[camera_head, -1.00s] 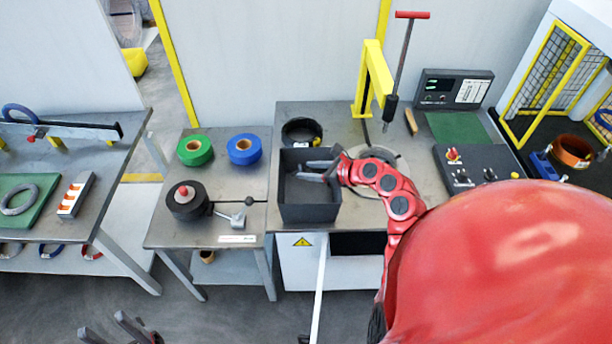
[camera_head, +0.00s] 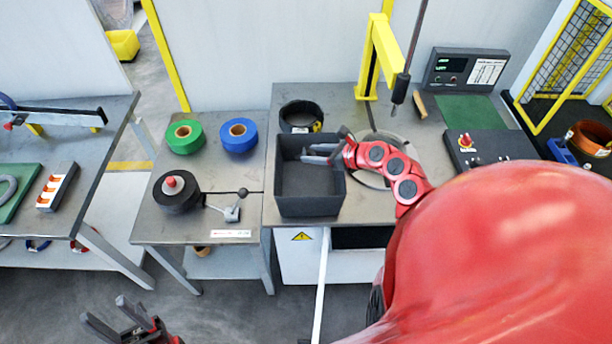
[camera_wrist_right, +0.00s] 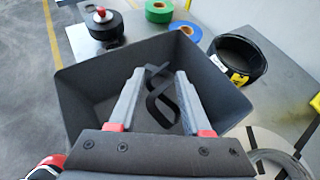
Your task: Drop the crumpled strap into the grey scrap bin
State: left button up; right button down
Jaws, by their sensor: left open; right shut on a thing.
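The dark grey scrap bin (camera_head: 309,206) stands on the bench, open at the top; it fills much of the right wrist view (camera_wrist_right: 88,88). My right gripper (camera_head: 318,154) is over the bin opening, its fingers pointing left. In the right wrist view my right gripper (camera_wrist_right: 160,80) is shut on the crumpled strap (camera_wrist_right: 152,108), a black looped band, with the bin's inside behind it. The strap is hard to make out in the head view against the dark bin. My left gripper (camera_head: 108,318) is open and empty, low at the bottom left, away from the bench.
A black coil (camera_head: 300,116) lies just behind the bin. Green tape (camera_head: 184,137), blue tape (camera_head: 239,135) and a black roll (camera_head: 175,192) sit on the side table to the left. A yellow post (camera_head: 383,50) and a control panel (camera_head: 478,140) stand to the right.

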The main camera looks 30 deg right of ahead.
jog(key=shift+s+f, duration=0.1)
jog(key=shift+f, duration=0.2)
jog(key=shift+c, duration=1.4)
grip_release()
jog(key=b+v, duration=0.3)
jog(key=v, duration=1.4)
jog(key=shift+s, duration=0.2)
